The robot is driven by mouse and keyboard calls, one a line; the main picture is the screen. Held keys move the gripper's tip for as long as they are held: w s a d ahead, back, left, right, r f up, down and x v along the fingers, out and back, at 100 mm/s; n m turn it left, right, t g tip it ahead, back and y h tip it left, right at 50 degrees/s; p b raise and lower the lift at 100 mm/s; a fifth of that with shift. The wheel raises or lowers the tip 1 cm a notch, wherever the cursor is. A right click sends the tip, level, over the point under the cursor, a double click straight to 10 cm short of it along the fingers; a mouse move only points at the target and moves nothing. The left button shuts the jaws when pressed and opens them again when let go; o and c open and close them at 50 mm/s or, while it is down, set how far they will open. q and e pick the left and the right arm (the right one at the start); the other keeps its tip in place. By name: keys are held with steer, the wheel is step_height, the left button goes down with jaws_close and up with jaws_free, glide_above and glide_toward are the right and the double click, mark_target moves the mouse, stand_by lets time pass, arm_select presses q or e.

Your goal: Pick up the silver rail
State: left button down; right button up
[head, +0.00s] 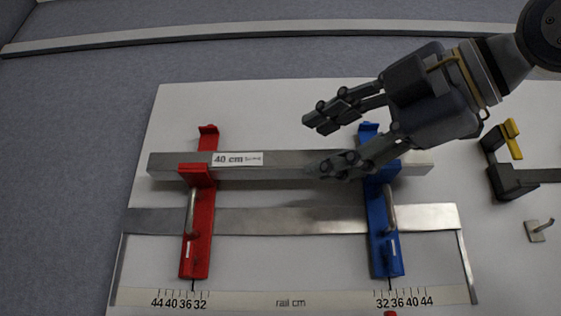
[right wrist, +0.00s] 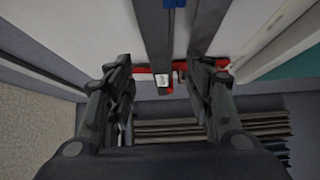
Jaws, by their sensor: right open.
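The silver rail (head: 285,166) is a straight metal bar with a white "40 cm" label. In the head view it lies across a red holder (head: 198,225) and a blue holder (head: 381,225). My right gripper (head: 314,145) is open, coming in from the right, with its fingers over the right half of the rail and partly hiding it. In the right wrist view the rail (right wrist: 155,40) runs between the two open fingers of the right gripper (right wrist: 158,72), and the label shows there. I cannot tell whether the fingers touch it. My left gripper is not in view.
A flatter metal bar (head: 290,220) runs below the rail through both holders, above a strip scale (head: 290,297) marked "rail cm". A black clamp with a yellow tip (head: 512,178) lies at the right. A long pale edge (head: 250,30) crosses the back.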

mark_target(302, 159)
steer(key=shift+w+a+r, duration=0.15)
steer(key=shift+w+a, duration=0.15)
steer(key=shift+w, duration=0.05)
steer(key=shift+w+a, duration=0.25)
steer(key=shift+a, duration=0.05)
steer(key=p+x, duration=0.3)
steer(key=x, duration=0.2)
steer(key=shift+w+p, duration=0.15)
steer(key=shift+p, duration=0.2)
steer(key=shift+w+a, duration=0.1)
steer(key=shift+w, duration=0.2)
steer(key=shift+w+a+f, duration=0.25)
steer(key=shift+a, duration=0.05)
steer(key=shift+c, duration=0.5)
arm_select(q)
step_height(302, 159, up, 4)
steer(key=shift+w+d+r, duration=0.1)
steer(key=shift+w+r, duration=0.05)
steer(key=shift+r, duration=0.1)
arm_select(e)
steer(key=shift+s, duration=0.1)
jaws_close()
